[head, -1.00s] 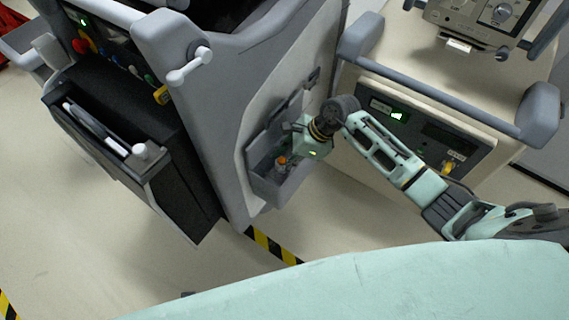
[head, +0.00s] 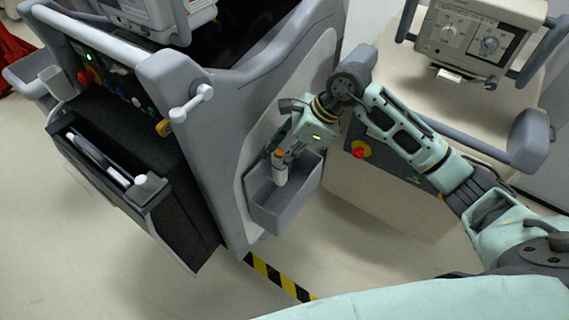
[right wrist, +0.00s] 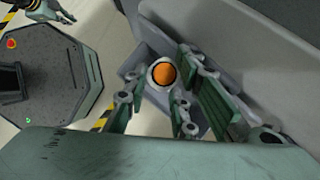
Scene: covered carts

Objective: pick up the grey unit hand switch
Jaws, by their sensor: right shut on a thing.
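The grey unit hand switch (head: 280,168) is a pale upright handle with an orange button on top. My right gripper (head: 284,156) is shut on it near its top. The switch is at the grey holder bin (head: 282,213) on the side of the grey cart; its lower end appears at the bin's opening. In the right wrist view the orange button (right wrist: 163,74) shows between the fingers of my right gripper (right wrist: 160,100). My left gripper (right wrist: 58,12) shows small at the top left of the right wrist view; its opening is unclear.
The grey cart (head: 225,110) has a white-knobbed handle and a black side pocket (head: 115,185). A beige cart (head: 385,195) with a red button stands close on the right, behind my right arm. Floor is free below the bin.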

